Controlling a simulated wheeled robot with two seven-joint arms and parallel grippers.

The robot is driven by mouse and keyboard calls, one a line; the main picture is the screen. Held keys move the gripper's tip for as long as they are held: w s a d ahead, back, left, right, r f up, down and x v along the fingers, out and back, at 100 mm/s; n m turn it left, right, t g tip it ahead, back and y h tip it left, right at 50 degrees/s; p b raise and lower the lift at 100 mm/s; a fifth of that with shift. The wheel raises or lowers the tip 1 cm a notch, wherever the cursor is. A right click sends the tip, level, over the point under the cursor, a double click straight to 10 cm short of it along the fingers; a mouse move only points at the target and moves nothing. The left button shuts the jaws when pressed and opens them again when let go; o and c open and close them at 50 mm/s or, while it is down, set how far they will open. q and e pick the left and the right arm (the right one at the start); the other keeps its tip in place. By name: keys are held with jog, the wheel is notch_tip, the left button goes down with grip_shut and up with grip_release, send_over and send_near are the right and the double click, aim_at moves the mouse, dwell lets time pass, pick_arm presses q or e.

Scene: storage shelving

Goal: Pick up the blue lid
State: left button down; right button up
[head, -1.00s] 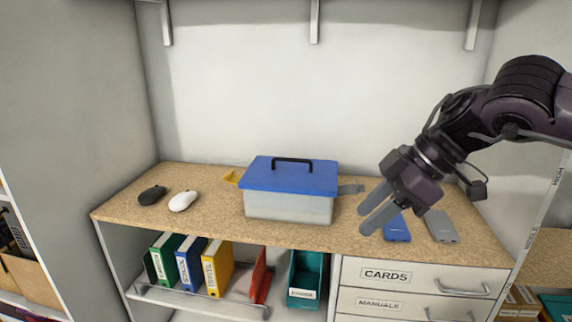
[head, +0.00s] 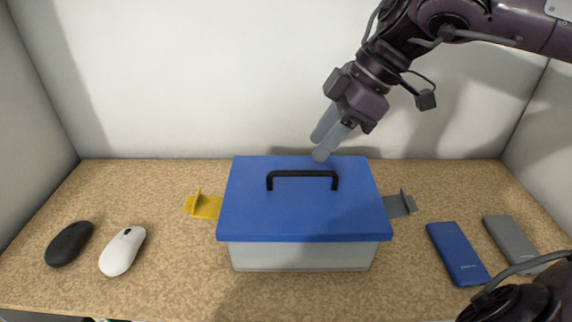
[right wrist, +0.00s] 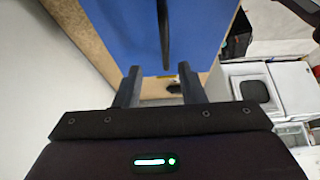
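The blue lid (head: 300,215) sits flat on a translucent box (head: 300,258) in the middle of the worktop. A black handle (head: 302,173) arches over the lid. My right gripper (head: 319,146) is open and empty, above and behind the lid's far edge, near the handle. In the right wrist view its two fingers (right wrist: 159,75) stand apart, with the lid (right wrist: 120,30) beyond them and the handle (right wrist: 163,35) lined up between them. I cannot tell any contact. My left gripper is not in view.
A black mouse (head: 69,243) and a white mouse (head: 122,251) lie left. A blue slab (head: 458,254) and a grey slab (head: 512,239) lie right. Walls enclose the worktop (head: 170,290).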

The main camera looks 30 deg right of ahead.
aim_at(303, 174)
jog(key=shift+w+a+f, duration=0.1)
jog(key=shift+a+f, duration=0.05)
jog(key=shift+f, duration=0.1)
jog(key=shift+s+a+f, duration=0.1)
jog(key=shift+a+f, duration=0.2)
jog(key=shift+f, duration=0.25)
jog(key=shift+s+a+f, duration=0.1)
jog(key=shift+a+f, duration=0.2)
jog(key=shift+f, duration=0.25)
jog(key=x, duration=0.4)
jog(key=shift+d, duration=0.25)
jog(key=shift+w+a+f, duration=0.1)
jog(key=shift+a+f, duration=0.1)
jog(key=shift+f, duration=0.1)
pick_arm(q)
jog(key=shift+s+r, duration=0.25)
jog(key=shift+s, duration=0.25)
pick_arm(e)
grip_shut()
